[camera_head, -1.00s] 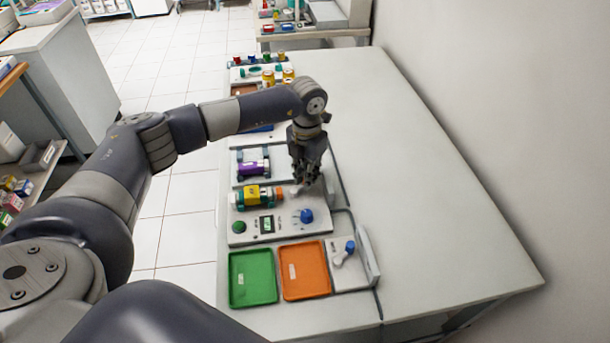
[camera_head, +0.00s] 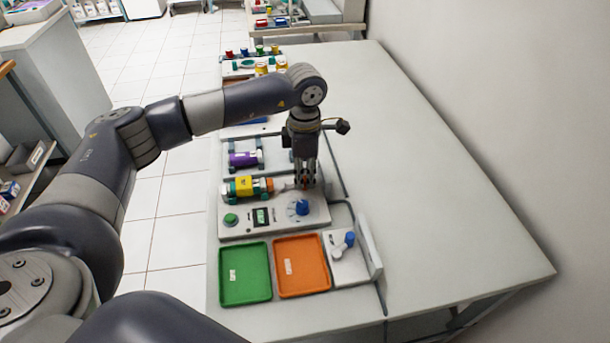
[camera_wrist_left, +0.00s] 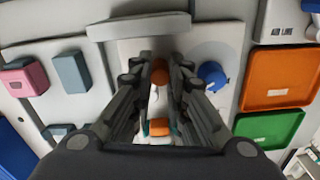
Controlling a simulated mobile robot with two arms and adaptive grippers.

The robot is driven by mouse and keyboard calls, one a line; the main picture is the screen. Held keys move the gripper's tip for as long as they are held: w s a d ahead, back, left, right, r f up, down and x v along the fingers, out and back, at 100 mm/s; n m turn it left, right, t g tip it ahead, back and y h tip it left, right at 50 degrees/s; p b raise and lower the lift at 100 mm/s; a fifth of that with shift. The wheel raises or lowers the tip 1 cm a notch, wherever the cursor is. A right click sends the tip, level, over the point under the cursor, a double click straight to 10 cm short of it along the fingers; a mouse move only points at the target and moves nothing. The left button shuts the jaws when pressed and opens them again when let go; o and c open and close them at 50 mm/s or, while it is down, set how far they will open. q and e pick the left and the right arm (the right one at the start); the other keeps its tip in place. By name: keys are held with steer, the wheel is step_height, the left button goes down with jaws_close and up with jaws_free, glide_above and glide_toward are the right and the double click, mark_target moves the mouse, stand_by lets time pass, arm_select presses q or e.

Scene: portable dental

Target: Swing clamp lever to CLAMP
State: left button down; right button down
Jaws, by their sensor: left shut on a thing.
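My left gripper (camera_head: 305,181) reaches down over the right end of the grey device (camera_head: 240,219). The rest of the lever is mostly hidden by the fingers. A yellow-banded cylinder with an orange end (camera_head: 245,187) lies on the device just left of the fingers. The device has a green button (camera_head: 231,219), a small display (camera_head: 261,216) and a blue dial (camera_head: 301,208). My right gripper is not in view.
A green tray (camera_head: 245,285) and an orange tray (camera_head: 302,277) lie in front of the device. A small panel with a blue-handled lever (camera_head: 345,243) is at their right. A purple cylinder (camera_head: 243,159) lies behind. The table's right side (camera_head: 440,210) is clear.

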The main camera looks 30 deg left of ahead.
mark_target(304, 180)
arm_select(q)
steer(key=shift+s+d+m+b, duration=0.1)
steer(key=shift+s+m+b, duration=0.2)
steer(key=shift+m, duration=0.5)
steer(key=c, duration=1.5)
jaws_free()
steer(key=shift+r, duration=0.1)
step_height(304, 180, up, 12)
steer(key=shift+f, duration=0.1)
